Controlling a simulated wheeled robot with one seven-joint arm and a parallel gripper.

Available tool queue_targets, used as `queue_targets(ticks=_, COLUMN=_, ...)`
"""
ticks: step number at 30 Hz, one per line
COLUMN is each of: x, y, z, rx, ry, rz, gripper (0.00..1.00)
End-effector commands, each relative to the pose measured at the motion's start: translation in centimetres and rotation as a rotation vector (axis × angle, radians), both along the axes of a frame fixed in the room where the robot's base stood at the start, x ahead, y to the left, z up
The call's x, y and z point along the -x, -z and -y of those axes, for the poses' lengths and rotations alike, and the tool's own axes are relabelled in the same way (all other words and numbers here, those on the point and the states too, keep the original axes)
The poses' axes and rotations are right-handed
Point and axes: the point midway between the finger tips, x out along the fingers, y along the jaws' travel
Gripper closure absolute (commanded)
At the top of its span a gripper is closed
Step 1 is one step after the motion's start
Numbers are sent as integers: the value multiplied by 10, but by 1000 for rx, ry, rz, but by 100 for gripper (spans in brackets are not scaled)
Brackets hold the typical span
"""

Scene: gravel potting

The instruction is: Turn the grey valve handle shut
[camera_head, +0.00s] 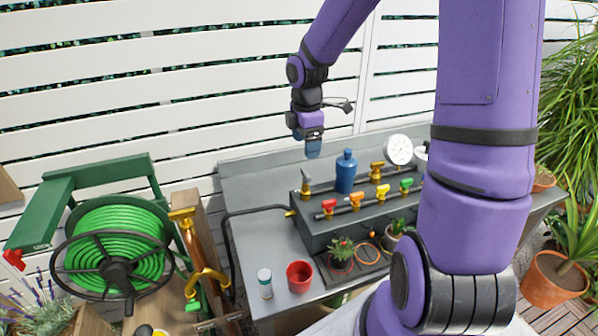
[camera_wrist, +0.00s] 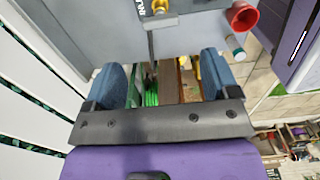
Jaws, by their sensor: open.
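A valve with a greyish upright handle (camera_head: 306,180) stands at the left end of the back row on the grey stepped manifold bench. It appears small, and its exact handle angle is hard to tell. My gripper (camera_head: 313,150) points down and hangs in the air, above this valve in the head view and apart from it. In the wrist view my gripper (camera_wrist: 163,82) has its two blue fingers wide apart with nothing held between them. The grey handle cannot be made out between the fingers there; a brass fitting (camera_wrist: 160,6) shows at the top edge.
Red (camera_head: 328,207), orange (camera_head: 355,199), yellow (camera_head: 382,191) and green (camera_head: 406,185) valves line the front. A gauge (camera_head: 398,149) stands behind. A red cup (camera_head: 299,276) and white bottle (camera_head: 265,282) stand front left.

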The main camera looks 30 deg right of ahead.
Motion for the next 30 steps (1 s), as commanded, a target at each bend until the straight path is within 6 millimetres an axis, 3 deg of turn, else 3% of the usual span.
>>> queue_targets(ticks=9, x=1, y=57, z=-1, rx=-2, ry=0, rz=-5, gripper=19)
queue_targets(ticks=15, x=1, y=82, z=-1, rx=-1, ry=1, rz=-3, gripper=19)
queue_targets(ticks=29, x=1, y=92, z=0, rx=0, ry=2, rz=0, gripper=19)
queue_targets(ticks=30, x=1, y=92, z=0, rx=0, ry=2, rz=0, gripper=28)
